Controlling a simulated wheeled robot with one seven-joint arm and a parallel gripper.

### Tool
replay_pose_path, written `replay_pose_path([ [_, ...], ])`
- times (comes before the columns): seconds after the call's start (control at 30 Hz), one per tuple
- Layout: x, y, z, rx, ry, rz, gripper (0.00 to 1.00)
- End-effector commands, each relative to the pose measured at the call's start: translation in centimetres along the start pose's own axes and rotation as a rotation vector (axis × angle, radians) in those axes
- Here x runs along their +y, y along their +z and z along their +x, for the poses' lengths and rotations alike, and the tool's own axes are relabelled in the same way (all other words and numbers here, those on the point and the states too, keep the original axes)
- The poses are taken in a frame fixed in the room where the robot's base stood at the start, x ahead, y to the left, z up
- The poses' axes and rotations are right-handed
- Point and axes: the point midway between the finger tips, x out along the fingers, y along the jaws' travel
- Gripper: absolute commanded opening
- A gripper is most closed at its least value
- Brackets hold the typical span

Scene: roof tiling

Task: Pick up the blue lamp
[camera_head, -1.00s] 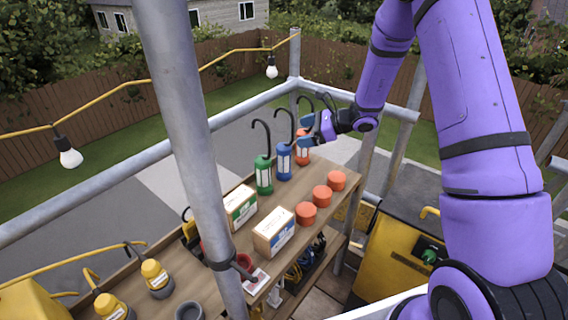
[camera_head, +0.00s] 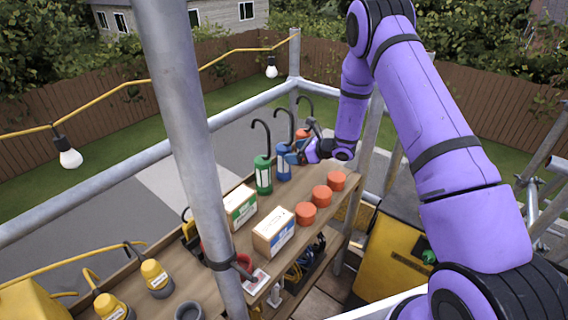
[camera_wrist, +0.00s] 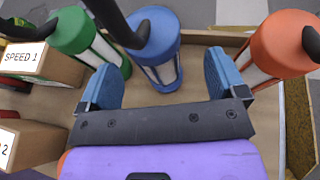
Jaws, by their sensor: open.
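The blue lamp (camera_head: 284,160) stands upright on the wooden shelf, between a green lamp (camera_head: 263,174) and an orange lamp (camera_head: 302,138), with a dark hook on top. In the wrist view the blue lamp (camera_wrist: 157,50) is ahead of my gripper (camera_wrist: 163,82), roughly between the lines of its two blue fingers. The fingers are apart and hold nothing. In the head view my gripper (camera_head: 297,152) is close beside the blue lamp on its right and covers part of the orange lamp.
The green lamp (camera_wrist: 88,40) is left of the fingers and the orange lamp (camera_wrist: 282,48) is right of them. Several orange cylinders (camera_head: 321,196) and boxes (camera_head: 274,232) stand on the shelf (camera_head: 215,262). A metal pole (camera_head: 185,120) rises in front.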

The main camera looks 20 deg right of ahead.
Motion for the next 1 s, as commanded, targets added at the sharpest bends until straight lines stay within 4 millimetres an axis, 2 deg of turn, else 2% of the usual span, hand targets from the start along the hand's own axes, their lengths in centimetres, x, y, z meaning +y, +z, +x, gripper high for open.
replay_pose_path([
  [0.4, 0.5, -0.3, 4.8, 0.001, 0.002, -0.001, 0.9],
  [0.63, 0.5, -0.3, 5.0, 0.001, 0.001, 0.0, 0.9],
  [0.67, 0.5, -0.3, 5.0, 0.001, 0.001, 0.0, 0.86],
  [0.93, 0.5, -0.3, 5.0, 0.001, 0.001, 0.0, 0.23],
  [0.97, 0.5, -0.3, 5.0, 0.001, 0.001, 0.0, 0.17],
  [1.0, 0.5, -0.2, 5.0, -0.001, 0.001, -0.001, 0.17],
])
